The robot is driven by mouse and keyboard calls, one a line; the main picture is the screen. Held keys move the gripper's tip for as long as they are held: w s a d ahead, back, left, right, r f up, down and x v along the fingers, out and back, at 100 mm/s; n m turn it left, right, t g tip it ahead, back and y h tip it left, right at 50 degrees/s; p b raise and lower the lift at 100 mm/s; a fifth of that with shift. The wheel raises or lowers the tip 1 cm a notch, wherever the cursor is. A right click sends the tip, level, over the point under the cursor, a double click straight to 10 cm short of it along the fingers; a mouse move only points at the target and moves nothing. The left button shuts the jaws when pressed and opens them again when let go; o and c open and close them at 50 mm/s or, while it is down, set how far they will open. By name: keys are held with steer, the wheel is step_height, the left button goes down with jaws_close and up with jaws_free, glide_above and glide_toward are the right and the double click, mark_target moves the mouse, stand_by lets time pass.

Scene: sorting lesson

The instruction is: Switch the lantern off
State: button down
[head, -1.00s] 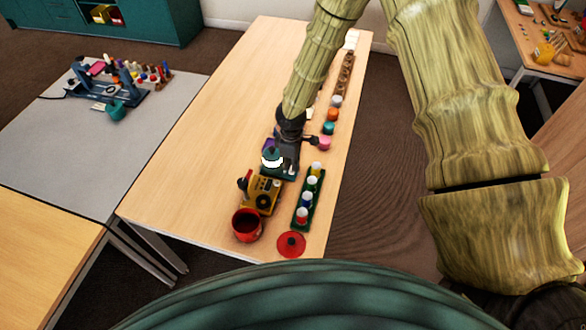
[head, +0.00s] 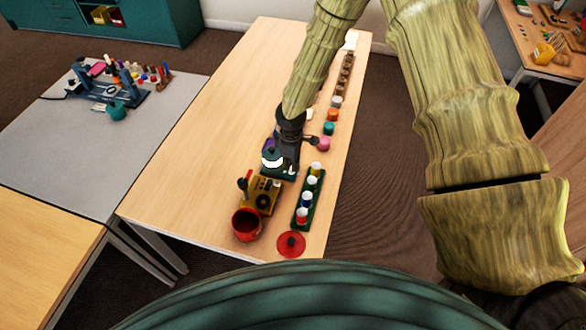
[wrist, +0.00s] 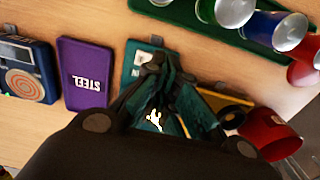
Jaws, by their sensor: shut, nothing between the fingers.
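The lantern (head: 272,155) has a teal top and a bright white band, so it looks lit. It stands on the wooden table just left of my gripper (head: 289,165). In the wrist view, teal lantern parts (wrist: 172,122) and a bright glow show behind and between my fingers. My gripper (wrist: 153,66) is shut and empty, its tips pointing down close beside the lantern. Whether the tips touch it cannot be told. The lantern's switch cannot be made out; my fingers hide part of it.
A yellow radio (head: 261,194) and a red pot (head: 246,224) stand in front. A green rack (head: 308,200) with several coloured pots is at right, near a red lid (head: 290,244). A purple STEEL card (wrist: 87,75) lies beside my gripper. The table's left half is clear.

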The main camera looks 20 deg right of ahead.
mark_target(291, 172)
steer(key=shift+f+b, duration=0.7)
steer(key=shift+f, duration=0.45)
stand_by(0.9)
steer(key=shift+r, duration=0.15)
steer(key=shift+r+p, duration=2.45)
steer(key=shift+r, duration=0.95)
